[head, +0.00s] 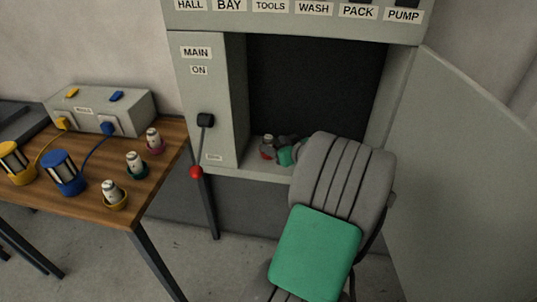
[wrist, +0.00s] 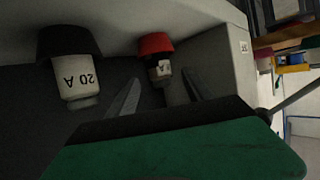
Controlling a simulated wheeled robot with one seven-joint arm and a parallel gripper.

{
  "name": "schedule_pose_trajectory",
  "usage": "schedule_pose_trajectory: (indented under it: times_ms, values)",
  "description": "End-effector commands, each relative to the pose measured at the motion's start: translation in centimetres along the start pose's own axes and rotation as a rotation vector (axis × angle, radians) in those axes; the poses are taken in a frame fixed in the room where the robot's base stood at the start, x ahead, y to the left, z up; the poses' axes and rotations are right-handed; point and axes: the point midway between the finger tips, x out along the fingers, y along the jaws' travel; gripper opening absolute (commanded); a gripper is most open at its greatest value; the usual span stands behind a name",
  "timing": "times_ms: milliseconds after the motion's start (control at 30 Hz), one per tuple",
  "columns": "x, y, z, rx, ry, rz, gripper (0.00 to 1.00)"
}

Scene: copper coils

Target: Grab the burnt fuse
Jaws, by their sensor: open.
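A fuse with a red cap (wrist: 155,44) and a dark, sooty-looking body stands out from the cabinet panel in the wrist view. My gripper (wrist: 161,82) is open, with one finger on each side of this fuse's body. I cannot tell whether either finger touches it. A second fuse, with a black cap and a white body marked 20 A (wrist: 77,80), is to the left, outside my fingers. In the head view, the red-capped fuse (head: 267,154) shows low in the open cabinet, beside my green-and-grey gripper (head: 282,153), whose fingers are hard to make out.
A wooden table (head: 165,170) at left holds several fuses in coloured bases, two lamps and a grey box (head: 100,108).

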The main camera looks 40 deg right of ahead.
Motion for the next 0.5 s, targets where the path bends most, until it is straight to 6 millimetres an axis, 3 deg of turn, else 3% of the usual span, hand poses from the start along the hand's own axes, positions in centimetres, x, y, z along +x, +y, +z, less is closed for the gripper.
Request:
schedule_pose_trajectory:
  times_ms: [400,500]
  values:
    - [6.6,-0.1,0.1,-0.002,0.0,-0.007,0.6]
    - [7.3,-0.1,0.1,-0.001,0.0,-0.006,0.6]
